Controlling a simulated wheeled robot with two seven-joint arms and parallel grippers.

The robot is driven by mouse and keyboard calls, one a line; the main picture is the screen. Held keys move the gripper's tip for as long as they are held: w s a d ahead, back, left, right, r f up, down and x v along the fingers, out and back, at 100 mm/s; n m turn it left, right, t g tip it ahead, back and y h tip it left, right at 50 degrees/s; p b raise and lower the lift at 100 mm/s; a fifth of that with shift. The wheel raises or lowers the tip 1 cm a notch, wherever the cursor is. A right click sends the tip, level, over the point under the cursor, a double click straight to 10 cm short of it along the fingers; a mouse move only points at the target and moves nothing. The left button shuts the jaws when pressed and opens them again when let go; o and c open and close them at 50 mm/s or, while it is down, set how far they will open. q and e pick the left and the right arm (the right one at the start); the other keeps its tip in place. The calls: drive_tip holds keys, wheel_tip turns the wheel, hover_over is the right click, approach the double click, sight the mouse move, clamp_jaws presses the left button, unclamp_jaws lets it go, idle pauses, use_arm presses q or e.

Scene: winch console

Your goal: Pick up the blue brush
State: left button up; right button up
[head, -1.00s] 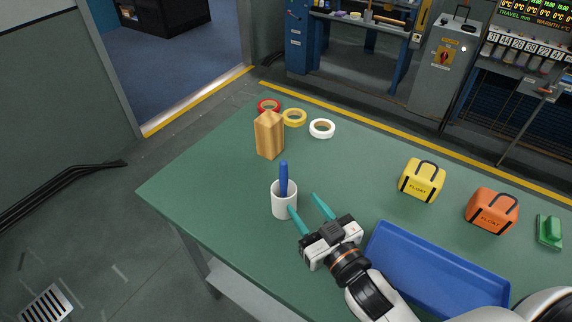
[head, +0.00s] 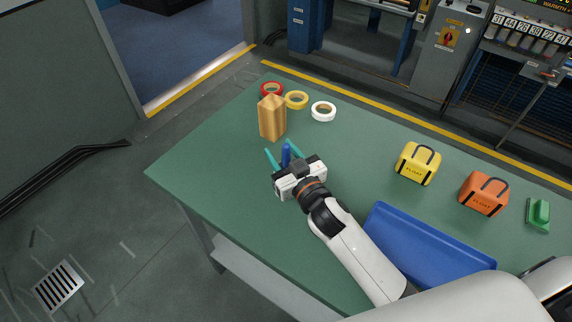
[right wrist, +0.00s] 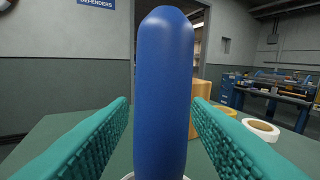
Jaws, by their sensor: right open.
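The blue brush (right wrist: 162,95) stands upright between the two teal fingers of my right gripper (right wrist: 161,135) in the right wrist view. Gaps show on both sides of it, so the gripper is open around it and not closed on it. In the head view the brush (head: 286,154) shows as a short blue piece between the fingers of my right gripper (head: 284,156). The white cup it stands in is hidden behind the gripper there; only a bit of its rim shows at the bottom of the right wrist view. My left gripper is not in view.
A wooden block (head: 272,118) stands just behind the gripper. Red (head: 271,89), yellow (head: 297,100) and white tape rolls (head: 323,111) lie beyond it.

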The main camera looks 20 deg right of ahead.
drive_tip(key=shift+s, duration=0.1)
clamp_jaws()
